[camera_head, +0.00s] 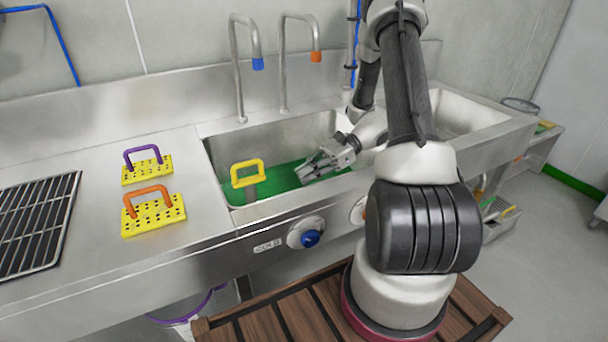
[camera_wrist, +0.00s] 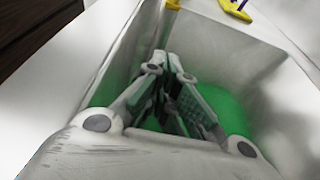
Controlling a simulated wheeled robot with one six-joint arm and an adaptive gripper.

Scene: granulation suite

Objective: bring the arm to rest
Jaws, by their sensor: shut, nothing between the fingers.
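My gripper (camera_head: 318,168) is low inside the left sink basin, over its green floor, to the right of a yellow-handled tool. In the wrist view my gripper (camera_wrist: 170,75) has its fingers together with nothing between them, pointing into the basin. My arm rises from the basin in a bent pose and crosses the right part of the head view. The sink basin (camera_head: 285,135) has steel walls around the gripper; whether the fingertips touch its floor I cannot tell.
A yellow handle (camera_head: 248,172) stands in the basin's left part. Two yellow perforated blocks, with purple (camera_head: 143,155) and orange (camera_head: 150,200) handles, sit on the counter beside a black rack (camera_head: 35,225). Two taps, blue-tipped (camera_head: 257,63) and orange-tipped (camera_head: 316,56), overhang the sink.

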